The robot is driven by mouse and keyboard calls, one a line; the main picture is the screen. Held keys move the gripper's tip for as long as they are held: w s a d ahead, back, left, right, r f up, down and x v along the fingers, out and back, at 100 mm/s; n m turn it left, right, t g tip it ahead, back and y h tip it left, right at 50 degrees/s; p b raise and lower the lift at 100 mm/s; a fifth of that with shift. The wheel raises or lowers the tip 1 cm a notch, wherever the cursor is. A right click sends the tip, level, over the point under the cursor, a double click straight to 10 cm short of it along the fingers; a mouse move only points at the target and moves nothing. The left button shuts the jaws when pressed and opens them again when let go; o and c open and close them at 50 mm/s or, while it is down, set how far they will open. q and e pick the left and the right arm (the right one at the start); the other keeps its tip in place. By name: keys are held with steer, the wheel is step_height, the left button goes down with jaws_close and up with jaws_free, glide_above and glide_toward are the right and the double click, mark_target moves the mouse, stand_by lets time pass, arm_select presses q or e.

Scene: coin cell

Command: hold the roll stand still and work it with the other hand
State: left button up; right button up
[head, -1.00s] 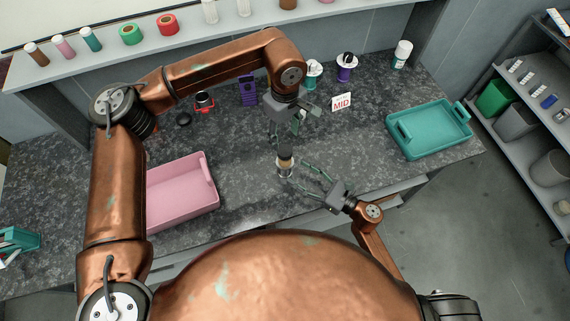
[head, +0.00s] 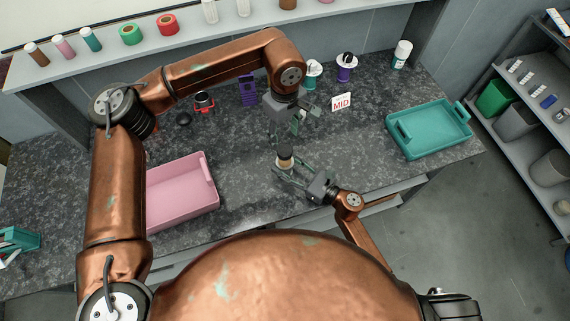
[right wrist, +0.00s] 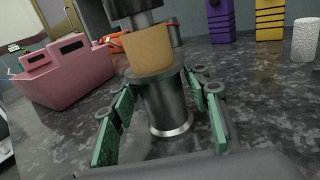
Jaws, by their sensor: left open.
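The roll stand (head: 285,162) stands upright on the dark stone counter, with a dark top, a tan band and a grey metal lower body. In the right wrist view the stand (right wrist: 168,105) has a wider silvery foot. My right gripper (head: 284,174) is open, with its green-padded fingers on either side of the stand's grey body; gaps show between pads and body. The right gripper's fingers also frame the stand in the right wrist view (right wrist: 162,118). My left gripper (head: 299,125) hangs open and empty above and behind the stand, pointing down.
A pink bin (head: 212,193) stands at the left and a teal tray (head: 398,137) at the right. Behind are a MID sign (head: 341,102), a purple holder (head: 248,91), a red-based pot (head: 204,103) and a white bottle (head: 402,54).

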mark_target(285, 150)
jaws_close()
stand_by(0.3)
arm_select(q)
steer(key=shift+m, duration=0.3)
steer(key=m, duration=0.3)
steer(key=shift+m, duration=0.4)
steer(key=m, duration=0.4)
steer(key=shift+f+m, duration=0.4)
steer(key=shift+f, duration=3.65)
steer(key=shift+c, duration=0.4)
